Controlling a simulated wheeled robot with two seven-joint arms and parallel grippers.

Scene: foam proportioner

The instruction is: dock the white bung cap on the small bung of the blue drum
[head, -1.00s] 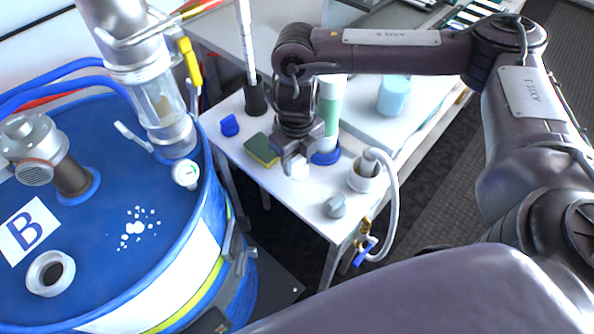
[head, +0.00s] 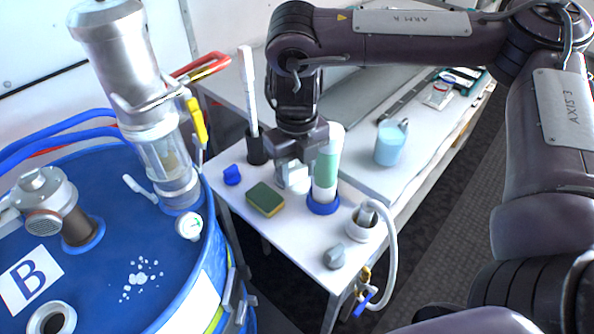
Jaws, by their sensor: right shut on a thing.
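The blue drum (head: 105,225) stands at the left. A white-ringed opening (head: 52,318), which looks like the small bung, is on its lid at the bottom left, cut by the picture edge. No cap shows on it. My right gripper (head: 293,183) points down over the white table, far to the right of that opening. It is shut on a small white piece, the white bung cap (head: 296,180), mostly hidden by the fingers. The cap appears raised above the tabletop, behind the sponge. My left gripper is not in view.
On the table (head: 290,238) are a green-yellow sponge (head: 265,199), a blue clip-like piece (head: 232,175), a green-white bottle (head: 326,170) and a hose cup (head: 362,225). A pump tube (head: 165,160), valve fitting (head: 45,205) and gauge (head: 189,227) rise from the drum.

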